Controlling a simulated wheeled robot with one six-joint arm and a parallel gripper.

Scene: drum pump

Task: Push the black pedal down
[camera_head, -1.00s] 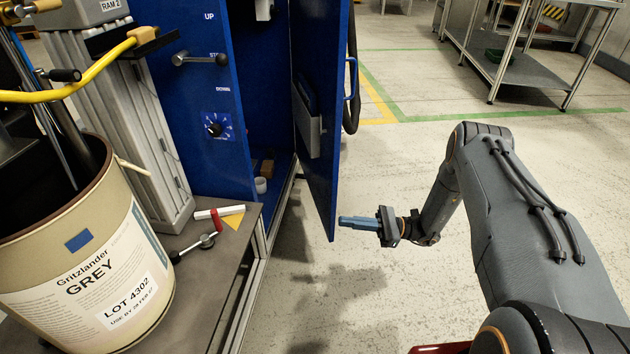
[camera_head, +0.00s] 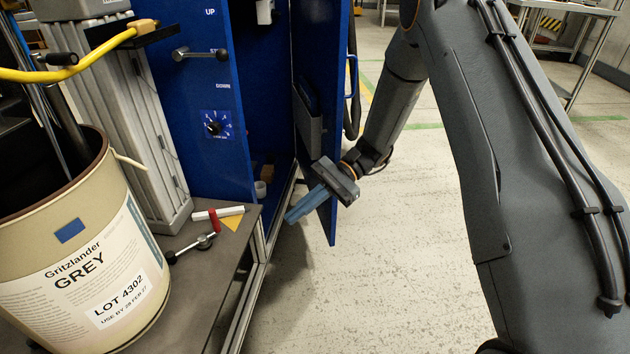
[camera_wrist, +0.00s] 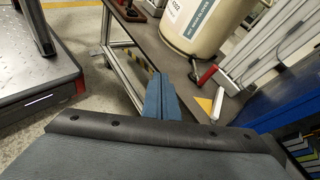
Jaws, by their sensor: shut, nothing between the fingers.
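I cannot make out the black pedal in either view. My gripper (camera_head: 298,212) is shut and empty, its blue fingers pointing down and to the left. In the head view it overlaps the lower part of the open blue cabinet door (camera_head: 333,195), to the right of the bench edge. In the wrist view the blue fingers (camera_wrist: 158,88) point towards the bench and the drum. The floor below the fingers is partly hidden by my wrist.
The grey bench (camera_head: 190,310) carries a beige drum (camera_head: 90,265), a red-handled valve (camera_head: 214,222) and a yellow wedge (camera_head: 233,220). A blue cabinet (camera_head: 190,110) stands behind, its door open. The pale floor (camera_head: 410,290) to the right is clear.

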